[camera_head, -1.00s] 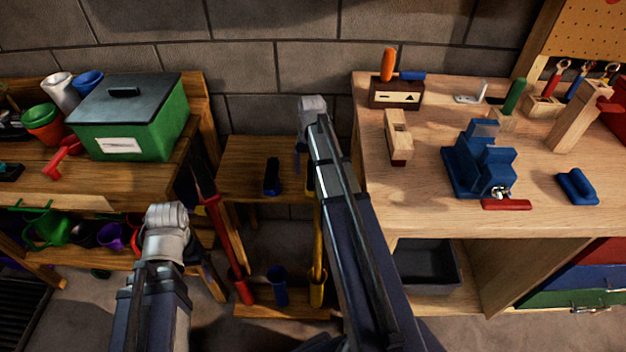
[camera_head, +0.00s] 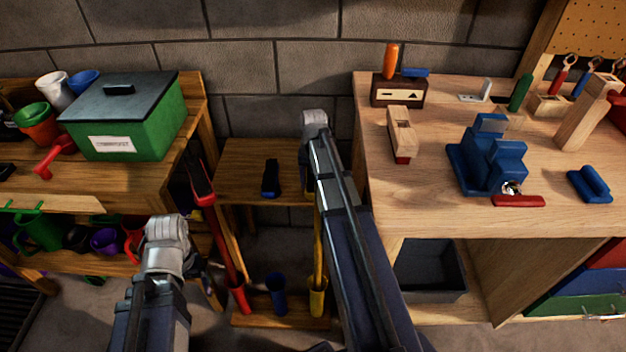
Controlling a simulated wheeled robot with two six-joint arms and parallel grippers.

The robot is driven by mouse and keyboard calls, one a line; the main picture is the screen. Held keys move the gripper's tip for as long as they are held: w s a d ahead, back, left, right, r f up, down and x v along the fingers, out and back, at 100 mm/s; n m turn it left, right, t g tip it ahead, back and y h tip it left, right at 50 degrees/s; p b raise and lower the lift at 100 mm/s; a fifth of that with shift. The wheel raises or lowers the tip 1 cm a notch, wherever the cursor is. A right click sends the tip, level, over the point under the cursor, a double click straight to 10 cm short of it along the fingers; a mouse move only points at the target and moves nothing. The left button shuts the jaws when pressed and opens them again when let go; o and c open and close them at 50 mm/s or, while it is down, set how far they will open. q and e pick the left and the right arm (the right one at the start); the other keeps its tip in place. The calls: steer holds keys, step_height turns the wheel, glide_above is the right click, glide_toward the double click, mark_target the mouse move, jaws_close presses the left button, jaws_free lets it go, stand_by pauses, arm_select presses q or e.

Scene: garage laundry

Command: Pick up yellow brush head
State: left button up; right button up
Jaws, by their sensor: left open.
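A small wooden rack (camera_head: 240,163) stands between the two benches. A yellow handle (camera_head: 318,240) rises from a yellow cup (camera_head: 317,300) on its lower board. Its upper end, where a yellow brush head would sit, is mostly hidden behind my right arm; only a sliver of dark and yellow shows beside the arm. My left gripper (camera_head: 207,273) is small and dark, mostly hidden behind my left arm's grey joint, left of the rack and apart from the yellow handle. It is open. My right gripper is hidden behind my right arm.
A red-handled brush (camera_head: 200,180) leans in a red cup at the rack's left. A dark and blue brush head (camera_head: 271,178) stands at the rack's top, above a blue cup (camera_head: 277,295). A green box (camera_head: 130,115) and a workbench (camera_head: 430,210) flank the rack.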

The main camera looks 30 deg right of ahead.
steer(key=c, duration=0.8)
arm_select(q)
steer(key=shift+r, duration=0.1)
arm_select(e)
steer(key=shift+o, duration=0.2)
steer(key=shift+r, duration=0.15)
arm_select(q)
step_height(320, 180, up, 10)
steer(key=p, duration=1)
arm_select(e)
step_height(320, 180, up, 10)
steer(key=shift+f, duration=0.1)
